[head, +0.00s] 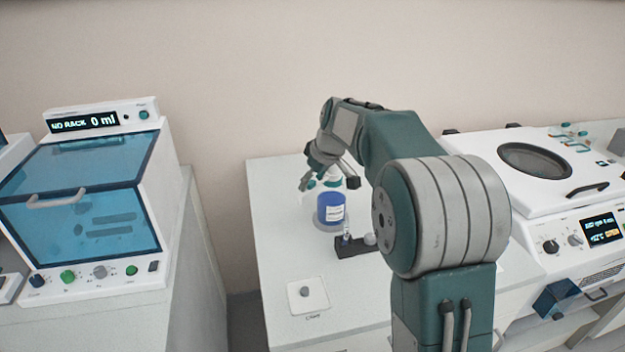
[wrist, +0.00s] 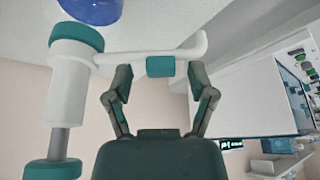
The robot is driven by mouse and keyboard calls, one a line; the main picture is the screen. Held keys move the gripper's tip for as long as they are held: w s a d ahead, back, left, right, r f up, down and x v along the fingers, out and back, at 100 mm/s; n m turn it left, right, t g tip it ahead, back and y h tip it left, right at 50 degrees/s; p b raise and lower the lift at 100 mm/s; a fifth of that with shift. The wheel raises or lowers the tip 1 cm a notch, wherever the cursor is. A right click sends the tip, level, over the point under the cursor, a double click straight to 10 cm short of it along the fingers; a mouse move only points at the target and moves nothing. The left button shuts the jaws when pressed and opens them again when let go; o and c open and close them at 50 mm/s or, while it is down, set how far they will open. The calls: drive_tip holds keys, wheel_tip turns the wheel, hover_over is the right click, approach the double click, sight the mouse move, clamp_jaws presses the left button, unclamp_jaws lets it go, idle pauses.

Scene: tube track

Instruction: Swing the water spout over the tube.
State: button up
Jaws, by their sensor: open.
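The water spout (wrist: 112,58) is a white arm with a teal band (wrist: 160,67), reaching sideways from a white and teal post (wrist: 68,85) in the wrist view. My gripper (wrist: 158,78) is open, with one finger on each side of the teal band; I cannot tell whether either finger touches it. In the head view my gripper (head: 328,182) is above a blue bottle (head: 330,210) and partly hides the spout. A small tube (head: 346,238) stands upright in a dark holder (head: 350,250) in front of the bottle, partly behind my arm.
A white pad with a grey knob (head: 306,292) lies on the bench front. A machine with a blue window (head: 85,200) stands left, across a gap. A centrifuge-like machine (head: 540,190) stands right. The bench (head: 275,230) left of the bottle is clear.

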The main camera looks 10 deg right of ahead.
clamp_jaws()
drive_tip(key=shift+s, duration=0.1)
drive_tip(key=s+d+n+g+y, duration=0.1)
drive_tip(key=s+d+n+g, duration=0.2)
drive_tip(key=d+n, duration=0.4)
drive_tip(key=shift+d+n+g+y, duration=0.15)
drive_tip(key=shift+n+g+y, duration=0.2)
drive_tip(key=shift+n, duration=1.65)
drive_tip(key=shift+f, duration=0.1)
